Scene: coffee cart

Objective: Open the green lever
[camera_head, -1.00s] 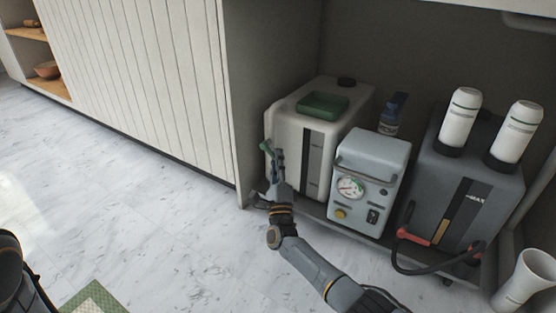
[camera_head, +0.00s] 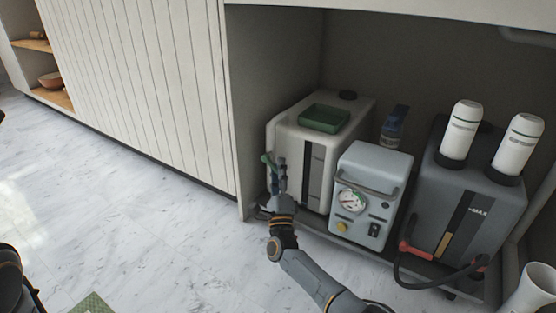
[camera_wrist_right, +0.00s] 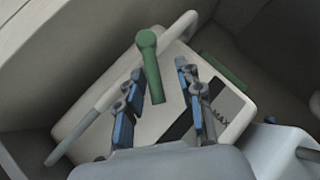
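The green lever (camera_head: 267,160) is on the front left of a white water container (camera_head: 291,141) in the cabinet. My right gripper (camera_head: 281,168) is at the container's front, just right of the lever in the head view. In the right wrist view, the gripper (camera_wrist_right: 156,82) is open, with its blue-padded fingers on either side of the green lever (camera_wrist_right: 150,60). The lever slants down between the fingers, with visible gaps to both. Contact with it cannot be seen.
A pale blue-grey machine with a gauge (camera_head: 371,190) stands right of the container, and a dark grey tank (camera_head: 470,200) with a red-ended hose stands farther right. The cabinet's side panel (camera_head: 240,150) is close on the left.

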